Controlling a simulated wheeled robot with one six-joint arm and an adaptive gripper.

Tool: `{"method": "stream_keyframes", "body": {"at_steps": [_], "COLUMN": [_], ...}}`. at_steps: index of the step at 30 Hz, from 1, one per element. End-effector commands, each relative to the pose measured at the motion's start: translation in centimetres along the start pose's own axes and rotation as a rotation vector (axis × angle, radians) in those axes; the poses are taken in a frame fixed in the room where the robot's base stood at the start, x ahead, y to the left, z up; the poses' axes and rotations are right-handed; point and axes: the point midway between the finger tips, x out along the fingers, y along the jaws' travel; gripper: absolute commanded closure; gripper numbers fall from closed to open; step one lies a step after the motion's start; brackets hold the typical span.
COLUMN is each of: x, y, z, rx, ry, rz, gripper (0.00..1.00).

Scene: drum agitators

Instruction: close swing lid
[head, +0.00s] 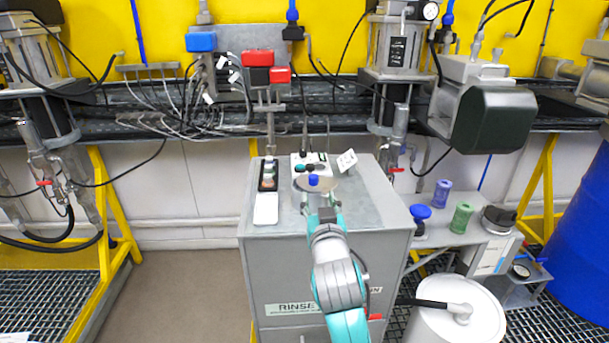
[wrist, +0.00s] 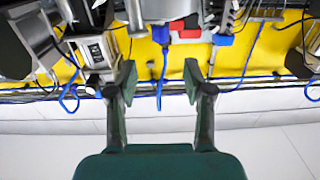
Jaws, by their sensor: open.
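A round grey disc (head: 325,184) with a blue knob (head: 313,180) shows on top of the grey cabinet (head: 275,262) marked RINSE; it looks like the swing lid, but I cannot tell its hinge or how far it is swung. My gripper (head: 318,207) is over the cabinet top, just in front of the disc in the head view; contact cannot be told. In the wrist view my gripper (wrist: 160,82) has its fingers wide apart with nothing held between them. The disc and knob cannot be made out in the wrist view.
A button strip (head: 268,175), a white card (head: 266,209) and a small white panel (head: 312,162) lie on the cabinet top. A white drum (head: 455,320) stands at the lower right, near a shelf (head: 440,237) with blue and green containers. Pumps and hoses line the back.

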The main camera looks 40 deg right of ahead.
Motion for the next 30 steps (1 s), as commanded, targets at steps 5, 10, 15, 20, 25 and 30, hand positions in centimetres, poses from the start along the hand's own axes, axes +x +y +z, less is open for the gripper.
{"method": "stream_keyframes", "body": {"at_steps": [5,10,15,20,25,30], "x": [1.0,3.8,6.8,9.1,10.4,10.8], "y": [0.0,0.0,0.0,0.0,0.0,0.0], "z": [-0.1,-0.1,-0.1,-0.1,-0.1,-0.1], "rx": [-0.018,-0.016,-0.015,-0.015,-0.015,-0.015], "ry": [0.0,0.001,0.0,0.0,0.001,0.0], "rz": [0.003,0.002,0.002,0.002,0.002,0.001], "gripper": [0.49,0.49,0.49,0.49,0.49,0.49]}}
